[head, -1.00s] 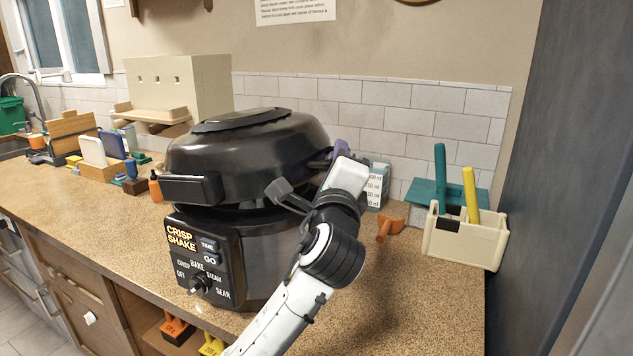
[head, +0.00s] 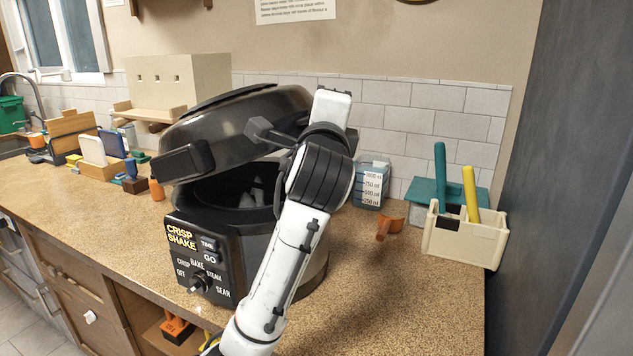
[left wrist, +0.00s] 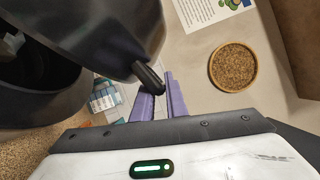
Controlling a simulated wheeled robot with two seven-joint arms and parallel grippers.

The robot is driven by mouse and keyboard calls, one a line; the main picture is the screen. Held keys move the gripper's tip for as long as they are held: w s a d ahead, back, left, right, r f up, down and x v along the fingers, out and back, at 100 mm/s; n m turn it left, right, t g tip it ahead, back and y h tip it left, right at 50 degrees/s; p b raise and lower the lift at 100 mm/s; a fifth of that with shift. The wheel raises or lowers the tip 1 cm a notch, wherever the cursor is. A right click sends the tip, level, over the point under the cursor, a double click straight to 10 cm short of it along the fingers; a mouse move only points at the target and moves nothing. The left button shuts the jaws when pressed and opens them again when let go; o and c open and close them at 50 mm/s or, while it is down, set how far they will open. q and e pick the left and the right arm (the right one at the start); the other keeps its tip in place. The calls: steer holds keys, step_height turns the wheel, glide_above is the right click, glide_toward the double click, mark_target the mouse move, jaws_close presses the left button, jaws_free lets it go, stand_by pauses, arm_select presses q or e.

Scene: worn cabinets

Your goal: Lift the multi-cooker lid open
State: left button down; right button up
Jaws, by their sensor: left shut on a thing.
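The black multi-cooker (head: 245,262) stands on the counter with its control panel facing front. Its dark domed lid (head: 235,125) is raised and tilted, with a gap showing the dark pot inside and some pale shapes in it. In the left wrist view the lid (left wrist: 100,35) fills the upper left. My left gripper (left wrist: 160,98) has its purple fingers shut around a short dark handle (left wrist: 149,76) on the lid's edge. In the head view my left arm crosses the cooker's right side and hides the fingers. My right gripper is in neither view.
A measuring cup (head: 370,186) stands behind the arm, and an orange item (head: 389,226) lies to its right. A cream caddy (head: 465,236) with upright handles is farther right by the dark panel. Blocks and boards stand left. The front right counter is clear.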

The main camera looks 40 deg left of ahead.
arm_select(q)
steer(key=a+r, duration=0.1)
steer(key=r, duration=0.1)
steer(key=a+r+n, duration=0.1)
steer(key=r, duration=0.1)
steer(key=s+a+r+n, duration=0.1)
steer(key=r, duration=0.1)
steer(key=shift+a+r+g, duration=0.1)
steer(key=shift+r+g, duration=0.05)
steer(key=shift+g, duration=0.25)
steer(key=shift+a+r, duration=0.2)
steer(key=shift+r, duration=0.1)
steer(key=a+r, duration=0.1)
steer(key=r, duration=0.1)
steer(key=a+r+n, duration=0.1)
steer(key=a, duration=0.1)
steer(key=s+a+r+n, duration=0.1)
steer(key=r, duration=0.1)
steer(key=shift+a+r+g+h, duration=0.15)
steer(key=shift+r+g+h, duration=0.15)
steer(key=shift+g, duration=0.1)
steer(key=shift+a+r, duration=0.15)
steer(key=shift+a, duration=0.05)
steer(key=s+a+r+n, duration=0.1)
steer(key=a+r+n, duration=0.1)
steer(key=a+r, duration=0.3)
steer(key=shift+s+a+g+h, duration=0.25)
steer(key=shift+a+g+h, duration=0.05)
steer(key=shift+a+h, duration=0.1)
